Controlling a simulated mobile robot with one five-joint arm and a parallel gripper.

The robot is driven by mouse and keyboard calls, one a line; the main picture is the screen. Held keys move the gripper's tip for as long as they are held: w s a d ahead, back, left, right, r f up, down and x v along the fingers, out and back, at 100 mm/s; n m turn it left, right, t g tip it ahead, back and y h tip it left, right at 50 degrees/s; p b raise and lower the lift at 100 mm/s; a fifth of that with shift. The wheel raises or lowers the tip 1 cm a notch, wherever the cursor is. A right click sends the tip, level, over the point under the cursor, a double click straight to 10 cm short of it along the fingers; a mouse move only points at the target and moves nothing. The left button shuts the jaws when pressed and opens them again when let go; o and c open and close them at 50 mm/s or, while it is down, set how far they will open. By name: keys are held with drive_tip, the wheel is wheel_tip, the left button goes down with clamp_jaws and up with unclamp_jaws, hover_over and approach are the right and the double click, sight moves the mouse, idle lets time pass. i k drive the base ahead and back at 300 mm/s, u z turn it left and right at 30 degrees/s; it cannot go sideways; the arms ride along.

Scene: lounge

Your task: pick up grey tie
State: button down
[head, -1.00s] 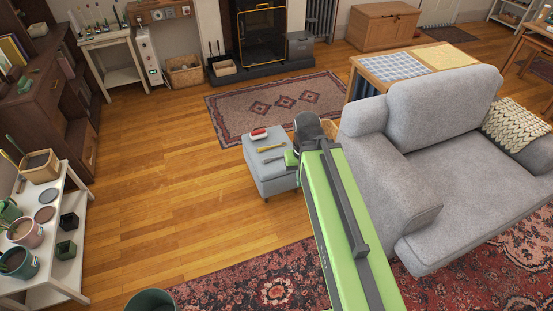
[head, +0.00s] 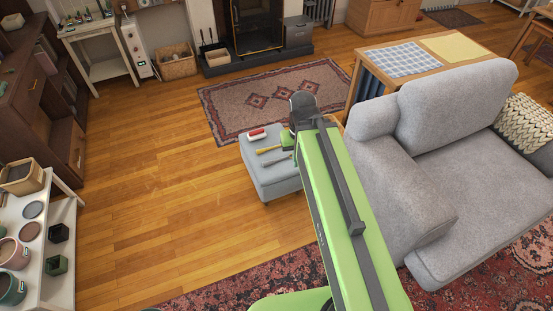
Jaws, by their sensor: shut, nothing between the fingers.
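A slim dark grey strip (head: 277,160), which looks like the grey tie, lies on the blue-grey footstool (head: 270,183). It is too small to make out in detail. My gripper (head: 287,142), at the far end of my green arm, is over the footstool's far right part, just beyond the strip. It is shut and empty, and my arm partly hides it. A yellow-handled thing (head: 268,150) and a red and white thing (head: 257,134) also lie on the footstool, left of my gripper.
A grey armchair (head: 440,150) stands close on the right of my arm. A low white shelf (head: 60,240) with pots is at the left. A patterned rug (head: 270,100) lies beyond the footstool. The wooden floor to its left is clear.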

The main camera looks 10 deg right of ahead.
sight(268, 164)
drive_tip(key=z, duration=0.1)
drive_tip(key=k, duration=0.55)
drive_tip(key=u, duration=0.4)
drive_tip(key=i, duration=1.45)
drive_tip(key=u, duration=1.75)
drive_tip(key=k, duration=0.6)
drive_tip(key=u, duration=0.15)
